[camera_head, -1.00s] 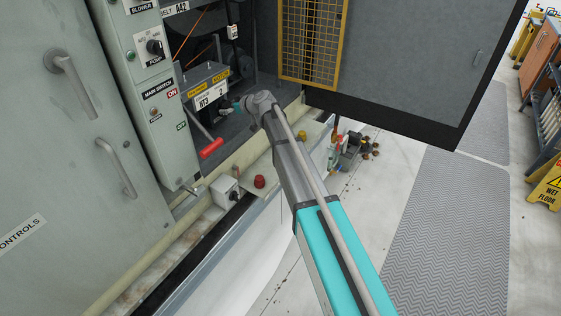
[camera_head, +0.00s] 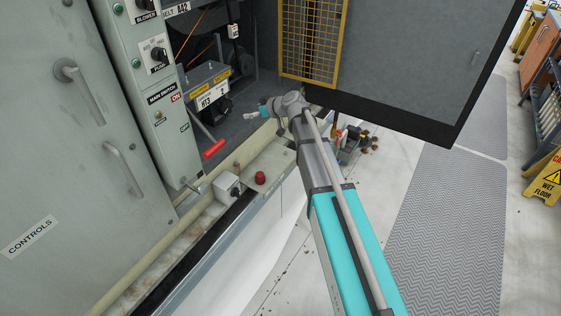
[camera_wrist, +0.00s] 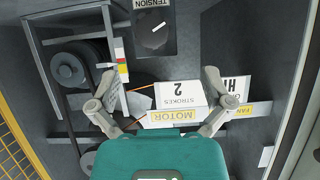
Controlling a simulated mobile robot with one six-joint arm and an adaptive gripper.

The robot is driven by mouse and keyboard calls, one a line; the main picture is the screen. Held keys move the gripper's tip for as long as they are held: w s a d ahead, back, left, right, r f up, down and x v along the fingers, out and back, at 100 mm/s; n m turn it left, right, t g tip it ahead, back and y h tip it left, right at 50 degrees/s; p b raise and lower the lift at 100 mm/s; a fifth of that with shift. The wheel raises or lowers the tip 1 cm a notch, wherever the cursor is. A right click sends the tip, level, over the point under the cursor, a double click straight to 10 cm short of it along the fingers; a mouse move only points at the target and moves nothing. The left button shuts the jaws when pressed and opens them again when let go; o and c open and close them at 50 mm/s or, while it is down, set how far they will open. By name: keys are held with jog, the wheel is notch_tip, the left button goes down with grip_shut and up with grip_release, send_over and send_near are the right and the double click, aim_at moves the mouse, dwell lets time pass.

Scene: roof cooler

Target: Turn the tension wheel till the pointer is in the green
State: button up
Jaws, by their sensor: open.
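In the wrist view, a round black knob with a white mark (camera_wrist: 153,30) sits on a dark box under an upside-down TENSION label (camera_wrist: 150,3). A small plate with red and yellow bands (camera_wrist: 121,60) is beside it; no pointer or green band can be made out. My gripper (camera_wrist: 158,80) is open and empty, its fingers spread below the knob in the picture and apart from it. In the head view, my gripper (camera_head: 252,115) is small, in front of the open cabinet bay; I cannot pick out the knob there.
Behind the fingers are a MOTOR label (camera_wrist: 170,116), a STROKES 2 card (camera_wrist: 180,95) and a belt pulley (camera_wrist: 68,68).

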jog(key=s+d+f+m+g+h, duration=0.1)
jog(key=s+d+f, duration=0.1)
jog(key=s, duration=0.3)
jog(key=s+d+f+m+g+h+b, duration=0.1)
jog(key=s+d+f+g+h, duration=0.1)
jog(key=s+d+f, duration=0.1)
jog(key=s+d+f+m+g+h+b, duration=0.1)
jog(key=s+d+f+m, duration=0.1)
jog(key=s+f, duration=0.3)
jog(key=shift+s+d+h, duration=0.4)
jog(key=shift+s+d, duration=0.25)
jog(key=shift+s, duration=0.95)
jog(key=shift+s+f, duration=0.1)
jog(key=s+d+f+m+g+h, duration=0.1)
jog(key=s+d+m+h, duration=0.1)
jog(key=s+d, duration=0.3)
jog(key=s+d+f+m+g+h, duration=0.1)
jog(key=s+d+m+g+h, duration=0.1)
jog(key=s, duration=0.8)
jog(key=d+m+h, duration=0.1)
jog(key=d+m, duration=0.1)
jog(key=d, duration=0.1)
jog(key=shift+s+f+g, duration=0.15)
jog(key=shift+f+g, duration=0.15)
jog(key=shift+c, duration=0.3)
